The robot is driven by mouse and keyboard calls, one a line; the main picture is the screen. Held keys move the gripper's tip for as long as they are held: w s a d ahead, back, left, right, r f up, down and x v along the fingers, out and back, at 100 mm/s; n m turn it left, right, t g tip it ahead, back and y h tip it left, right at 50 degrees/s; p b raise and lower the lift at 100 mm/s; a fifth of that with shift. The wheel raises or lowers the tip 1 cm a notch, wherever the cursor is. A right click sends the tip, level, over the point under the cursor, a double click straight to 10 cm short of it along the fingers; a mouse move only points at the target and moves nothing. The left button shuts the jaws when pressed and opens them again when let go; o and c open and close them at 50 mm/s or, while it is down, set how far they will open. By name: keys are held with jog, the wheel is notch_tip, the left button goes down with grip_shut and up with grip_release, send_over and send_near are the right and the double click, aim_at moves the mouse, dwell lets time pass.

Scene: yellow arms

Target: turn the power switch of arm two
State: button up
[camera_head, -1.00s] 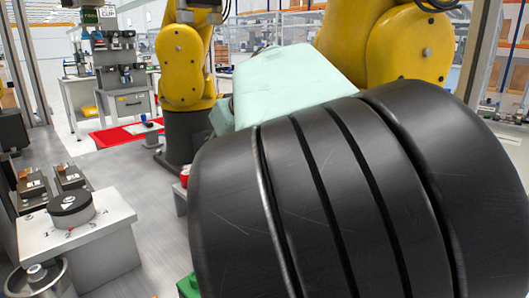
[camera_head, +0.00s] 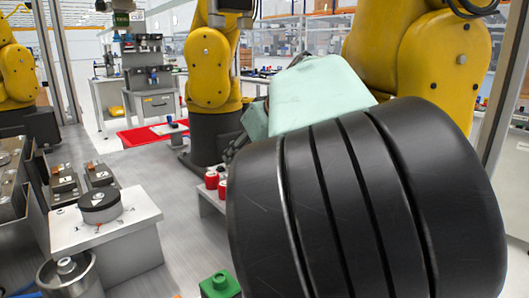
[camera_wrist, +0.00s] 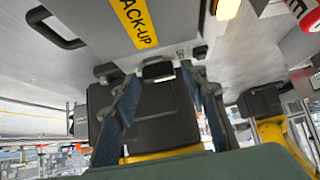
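In the head view a round black dial (camera_head: 100,206) with a pale marker and numbers around it sits on a grey box (camera_head: 110,240) at the left. I cannot tell whether it is the power switch of arm two. Yellow arms stand at the left (camera_head: 15,78), middle (camera_head: 208,70) and right (camera_head: 420,62). In the wrist view my gripper (camera_wrist: 160,74) has its two fingers spread, with nothing seen held between them. A dark box (camera_wrist: 155,125) shows behind them. In the head view my gripper is mostly hidden behind my arm.
Red cans (camera_head: 211,179) stand on a low ledge in the middle. A green block (camera_head: 220,286) is at the front. Black-topped units (camera_head: 64,181) stand at the left. A grey panel with a yellow label (camera_wrist: 136,20) fills the upper wrist view. Grey floor lies between.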

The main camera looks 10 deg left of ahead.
jog(key=v, duration=0.7)
jog(key=shift+s+d+r, duration=0.1)
jog(key=shift+d+r, duration=0.1)
jog(key=shift+r, duration=0.05)
jog(key=shift+a, duration=0.1)
